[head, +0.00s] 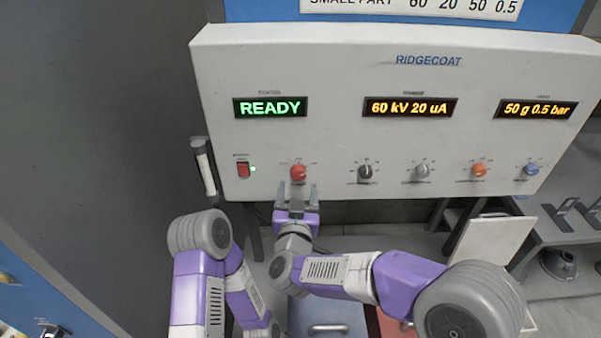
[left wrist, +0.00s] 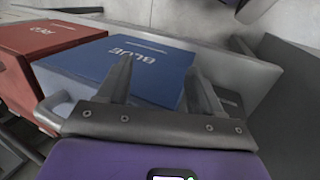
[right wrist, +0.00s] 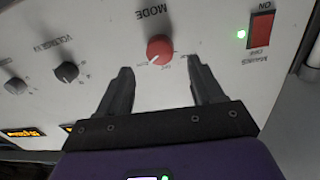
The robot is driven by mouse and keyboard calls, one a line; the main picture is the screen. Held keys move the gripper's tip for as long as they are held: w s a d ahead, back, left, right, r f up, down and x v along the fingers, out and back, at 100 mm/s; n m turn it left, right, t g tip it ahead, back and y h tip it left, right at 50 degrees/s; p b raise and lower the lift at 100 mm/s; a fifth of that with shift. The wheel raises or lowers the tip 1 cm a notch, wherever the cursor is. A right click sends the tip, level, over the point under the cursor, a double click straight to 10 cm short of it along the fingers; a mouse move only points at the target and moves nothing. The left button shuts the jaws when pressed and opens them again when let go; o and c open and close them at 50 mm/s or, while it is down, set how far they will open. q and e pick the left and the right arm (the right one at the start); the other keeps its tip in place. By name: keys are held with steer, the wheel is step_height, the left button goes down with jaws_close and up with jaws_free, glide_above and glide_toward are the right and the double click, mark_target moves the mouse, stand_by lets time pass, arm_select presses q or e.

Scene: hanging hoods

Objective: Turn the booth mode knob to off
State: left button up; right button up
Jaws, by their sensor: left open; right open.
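The booth mode knob is the red round knob (head: 298,173) on the white control panel, just right of the red mains switch. In the right wrist view the red knob (right wrist: 160,49) sits under the word MODE, with small position labels around its lower side. My right gripper (head: 297,187) is open just below the knob in the head view. In the right wrist view its fingers (right wrist: 163,85) lie to either side of the knob, with no visible contact. My left gripper (left wrist: 160,80) is open and empty above a blue box (left wrist: 120,65) marked BLUE.
The panel (head: 330,60) shows a green READY display (head: 270,107). The lit mains switch (head: 243,170) is left of the knob. A black knob (head: 366,172), a grey knob (head: 422,171), an orange knob (head: 479,170) and a blue knob (head: 531,169) follow to the right.

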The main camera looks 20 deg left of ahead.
mark_target(298, 176)
steer(key=x, duration=0.4)
steer(key=shift+w+a+p, duration=0.1)
steer(key=shift+w+p, duration=0.2)
steer(key=shift+w, duration=0.1)
steer(key=c, duration=1.1)
steer(key=shift+o, duration=0.2)
steer(key=shift+n, duration=0.4)
steer(key=n+p, duration=0.1)
steer(key=n, duration=0.3)
steer(key=shift+a+n+p, duration=0.15)
steer(key=shift+n+p, duration=0.15)
steer(key=shift+p, duration=0.05)
steer(key=n+p, duration=0.1)
steer(key=n, duration=0.5)
steer(key=shift+f+n+p, duration=0.15)
steer(key=shift+n+p, duration=0.15)
